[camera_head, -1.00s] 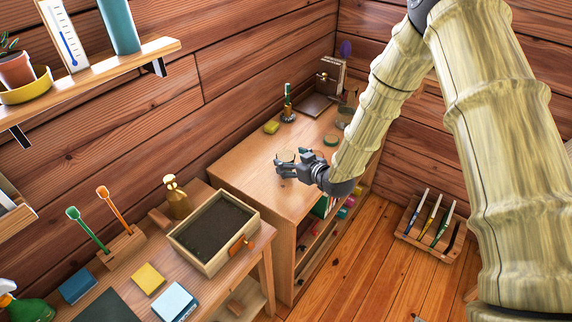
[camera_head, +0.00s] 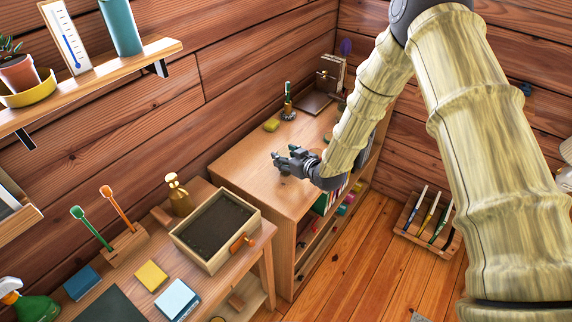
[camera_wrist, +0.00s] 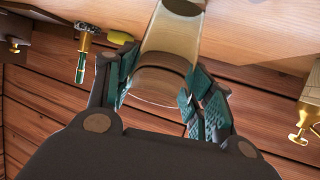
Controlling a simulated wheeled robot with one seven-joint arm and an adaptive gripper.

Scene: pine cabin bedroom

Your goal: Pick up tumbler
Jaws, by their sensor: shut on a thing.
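The tumbler (camera_wrist: 170,38) is a clear, faintly tinted glass in the wrist view, running from the top edge down between my fingers. My gripper (camera_wrist: 160,92) is shut on it, with a green-padded finger against each side. In the head view my gripper (camera_head: 280,163) is over the front part of the wooden cabinet top (camera_head: 243,170). The tumbler cannot be made out there. I cannot tell whether its base touches the top.
The left part of the cabinet top is clear.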

